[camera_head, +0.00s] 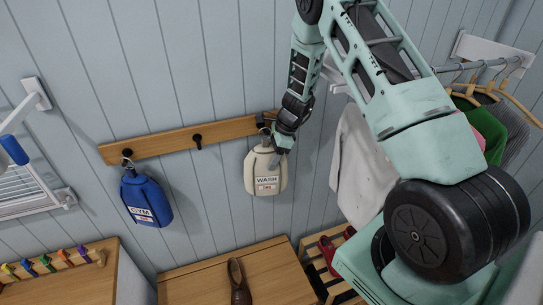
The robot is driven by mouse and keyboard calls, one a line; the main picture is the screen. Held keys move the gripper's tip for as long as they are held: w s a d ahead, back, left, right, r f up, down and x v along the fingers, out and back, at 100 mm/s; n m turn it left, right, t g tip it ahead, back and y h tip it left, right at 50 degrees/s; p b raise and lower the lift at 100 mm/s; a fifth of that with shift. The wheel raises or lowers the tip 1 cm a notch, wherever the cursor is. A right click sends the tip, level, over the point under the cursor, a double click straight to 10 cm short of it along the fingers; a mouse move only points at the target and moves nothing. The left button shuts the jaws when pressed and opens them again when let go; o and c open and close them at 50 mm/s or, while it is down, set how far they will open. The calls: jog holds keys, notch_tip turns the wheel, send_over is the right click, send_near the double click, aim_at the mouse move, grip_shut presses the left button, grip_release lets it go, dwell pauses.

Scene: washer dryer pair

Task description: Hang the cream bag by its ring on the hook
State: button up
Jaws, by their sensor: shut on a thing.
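The cream bag (265,176), labelled WASH, hangs upright in front of the wall at the right end of the wooden hook rail (225,130). My gripper (278,147) is shut on the upper right part of the bag. The bag's ring (265,131) is small and shows above its top, close to the rail. The hook there is largely hidden behind the ring and my wrist. I cannot tell whether the ring is around the hook or only in front of it.
A blue GYM bag (147,198) hangs on the left hook. The middle hook (197,141) is bare. A brown shoe (238,282) stands on the wooden top (205,283) below. Clothes on hangers (480,90) and a white garment (358,165) are at the right.

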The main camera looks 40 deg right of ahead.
jog(key=shift+w+d, duration=0.15)
jog(key=shift+w, duration=0.15)
jog(key=o, duration=1.7)
jog(key=shift+o, duration=0.2)
